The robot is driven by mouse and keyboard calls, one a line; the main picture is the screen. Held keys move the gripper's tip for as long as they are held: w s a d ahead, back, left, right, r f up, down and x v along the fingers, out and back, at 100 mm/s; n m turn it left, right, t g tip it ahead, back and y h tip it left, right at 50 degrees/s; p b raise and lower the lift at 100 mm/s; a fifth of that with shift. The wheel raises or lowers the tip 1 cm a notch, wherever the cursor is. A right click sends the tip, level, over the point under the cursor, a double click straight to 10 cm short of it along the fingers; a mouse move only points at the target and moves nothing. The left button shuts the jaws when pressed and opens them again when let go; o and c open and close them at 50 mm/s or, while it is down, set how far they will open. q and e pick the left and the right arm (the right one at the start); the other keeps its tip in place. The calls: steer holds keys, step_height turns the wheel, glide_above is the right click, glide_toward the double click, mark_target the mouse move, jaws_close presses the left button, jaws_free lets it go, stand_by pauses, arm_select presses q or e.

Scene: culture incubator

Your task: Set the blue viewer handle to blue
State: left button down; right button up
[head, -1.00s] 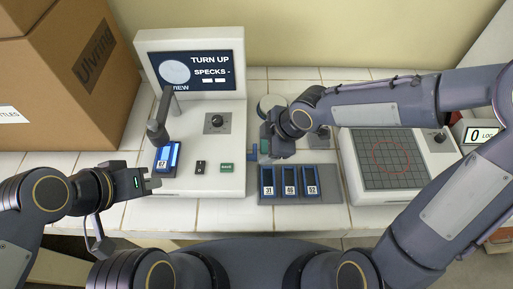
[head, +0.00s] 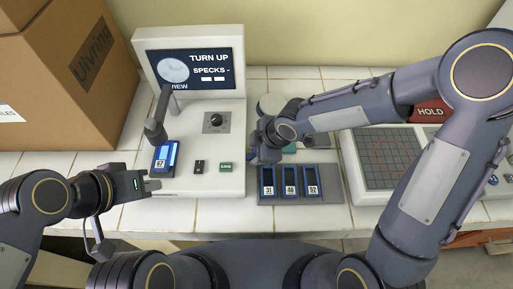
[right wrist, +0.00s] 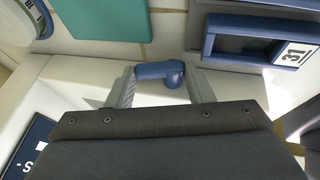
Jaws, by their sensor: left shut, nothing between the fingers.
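The blue viewer handle (right wrist: 158,72) is a short blue lever on the side of the white viewer in the right wrist view. My right gripper (right wrist: 163,82) has its two fingers apart, one on each side of the handle. I cannot tell whether either finger touches it. In the head view my right gripper (head: 256,154) is at the viewer's right side and mostly hides the handle. The viewer (head: 235,118) has a screen (head: 203,69) reading "TURN UP" and "SPECKS -". My left gripper (head: 150,184) is shut and empty by the viewer's front left corner.
A blue-framed slide 67 (head: 165,156) lies on the viewer under its arm. A grey rack (head: 325,181) holds slides 31, 46 and 52 close to my right gripper. A gridded device (head: 355,190) stands right, a cardboard box (head: 70,80) left. A round dish (head: 271,104) stands behind.

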steer(key=shift+c, duration=1)
steer(key=g+p, duration=0.1)
steer(key=p, duration=0.4)
steer(key=shift+w+r+g+p, duration=0.25)
steer(key=shift+g+p, duration=0.05)
steer(key=shift+g, duration=0.1)
steer(key=shift+f+m+g+p, duration=0.1)
steer(key=shift+m+g+p, duration=0.2)
steer(key=shift+p, duration=0.05)
steer(key=shift+f, duration=0.25)
steer(key=shift+c, duration=0.2)
steer(key=o, duration=1)
steer(key=v, duration=0.7)
steer(key=shift+w+d+r+b, duration=0.2)
steer(key=shift+r+b, duration=0.1)
steer(key=shift+r, duration=0.1)
